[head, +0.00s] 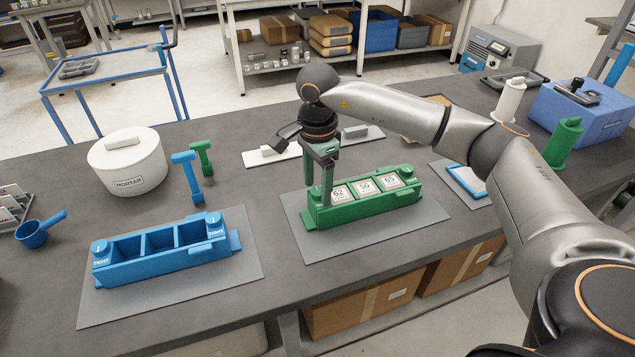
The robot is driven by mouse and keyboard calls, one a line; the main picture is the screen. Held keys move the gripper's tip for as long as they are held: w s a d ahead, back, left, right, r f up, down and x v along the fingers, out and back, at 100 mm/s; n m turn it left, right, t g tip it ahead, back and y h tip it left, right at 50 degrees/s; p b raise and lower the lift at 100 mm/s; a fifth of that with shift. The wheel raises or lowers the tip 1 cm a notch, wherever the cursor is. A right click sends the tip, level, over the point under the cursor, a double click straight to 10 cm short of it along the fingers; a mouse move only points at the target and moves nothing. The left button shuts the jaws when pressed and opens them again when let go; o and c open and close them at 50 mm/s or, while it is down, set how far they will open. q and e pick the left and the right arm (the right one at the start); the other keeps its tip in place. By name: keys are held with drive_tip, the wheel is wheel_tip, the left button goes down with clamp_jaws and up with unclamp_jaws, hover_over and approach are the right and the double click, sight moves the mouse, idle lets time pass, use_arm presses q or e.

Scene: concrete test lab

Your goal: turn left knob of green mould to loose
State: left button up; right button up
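The green mould (362,209) stands on a grey mat right of the table's middle. It has a row of compartments, each showing a white numbered tile. My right gripper (324,196) points down over the mould's left end, its fingertips at the left knob. The fingers and wrist cover most of that knob, so I cannot tell its setting or whether the fingers grip it. The mould's right knob (405,169) shows beyond the tiles. My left gripper is not in view.
A blue mould (165,262) with empty compartments sits on the left mat. A blue box (582,115) and a green bollard-shaped piece (563,142) are at right.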

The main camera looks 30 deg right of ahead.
sight(318, 191)
drive_tip(key=shift+r, duration=0.25)
wheel_tip(318, 191, up, 12)
idle(0.5)
idle(0.4)
